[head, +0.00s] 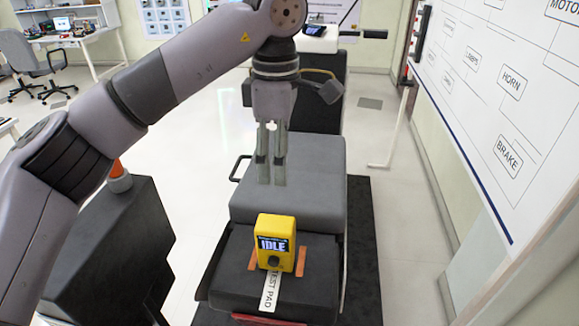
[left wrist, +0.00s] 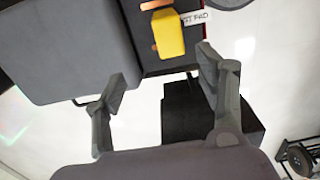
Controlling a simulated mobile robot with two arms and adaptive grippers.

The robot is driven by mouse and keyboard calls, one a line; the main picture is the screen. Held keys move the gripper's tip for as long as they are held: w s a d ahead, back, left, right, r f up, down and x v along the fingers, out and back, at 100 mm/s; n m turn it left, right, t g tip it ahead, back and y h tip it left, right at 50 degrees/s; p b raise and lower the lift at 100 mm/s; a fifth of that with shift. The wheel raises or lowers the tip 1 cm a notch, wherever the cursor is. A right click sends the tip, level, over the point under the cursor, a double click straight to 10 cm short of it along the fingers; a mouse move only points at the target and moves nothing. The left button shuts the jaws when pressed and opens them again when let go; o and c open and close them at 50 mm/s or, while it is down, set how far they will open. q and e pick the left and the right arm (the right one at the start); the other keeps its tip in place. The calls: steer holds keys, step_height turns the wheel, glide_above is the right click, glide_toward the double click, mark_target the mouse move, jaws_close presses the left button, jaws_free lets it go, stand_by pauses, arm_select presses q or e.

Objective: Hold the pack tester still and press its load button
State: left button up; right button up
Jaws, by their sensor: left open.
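The yellow pack tester (head: 276,243) stands upright on the dark pad surface of the chassis in the head view. Its screen (head: 273,244) reads IDLE, and a dark round button (head: 274,262) sits below the screen. The tester also shows in the left wrist view (left wrist: 168,34), at the top. My left gripper (head: 271,183) hangs above the grey seat block behind the tester, apart from it. In the left wrist view its fingers (left wrist: 162,85) are spread with nothing between them. My right gripper is not in view.
A white label reading TEST PAD (head: 270,291) lies in front of the tester. Orange strips (head: 301,261) flank it. The grey seat block (head: 305,205) rises behind. A dark cabinet (head: 105,250) stands left. A white board (head: 510,110) is at the right. Floor is clear between.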

arm_select(q)
steer(key=s+a+f, duration=0.1)
steer(key=s+f, duration=0.1)
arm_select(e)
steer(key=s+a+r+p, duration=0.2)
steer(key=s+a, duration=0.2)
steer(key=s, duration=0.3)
arm_select(q)
glide_above(275, 223)
step_height(275, 223, down, 7)
steer(key=shift+r+p, duration=0.2)
steer(key=shift+p, duration=0.1)
step_height(275, 223, down, 3)
steer(key=shift+p, duration=0.55)
step_height(275, 223, down, 4)
steer(key=shift+r+p, duration=0.15)
steer(key=shift+p, duration=0.45)
steer(key=shift+f, duration=0.65)
steer(key=shift+c, duration=1.7)
steer(key=c, duration=1.1)
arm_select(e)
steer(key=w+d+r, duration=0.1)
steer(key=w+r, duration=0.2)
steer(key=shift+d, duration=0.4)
